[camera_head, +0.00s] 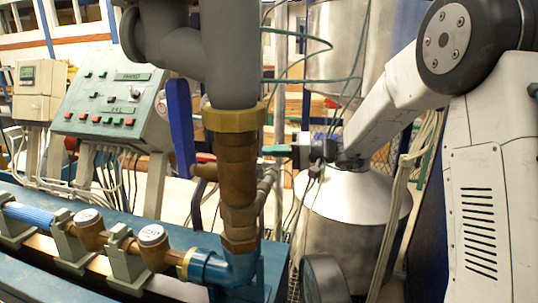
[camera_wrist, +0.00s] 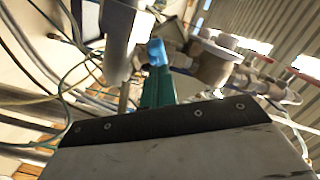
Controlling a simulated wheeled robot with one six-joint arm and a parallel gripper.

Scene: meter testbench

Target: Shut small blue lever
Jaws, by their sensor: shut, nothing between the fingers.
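My gripper (camera_head: 276,150) has green fingers and reaches in from the right, just right of the brown brass fittings on the vertical pipe. In the wrist view its green fingers (camera_wrist: 157,85) are together, with nothing seen held. A light blue piece (camera_wrist: 157,52) shows right at the fingertips; I cannot tell whether it is the small blue lever or part of the fingers. In the head view a long dark blue lever (camera_head: 180,125) stands upright left of the pipe, apart from my gripper. No other blue lever can be made out in the head view.
The thick grey pipe (camera_head: 232,60) with its brass collar (camera_head: 234,117) stands left of my gripper. A control panel (camera_head: 115,100) is at the left. Round meters (camera_head: 152,235) line the bench front. A steel tank (camera_head: 345,215) and thin green cables are behind.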

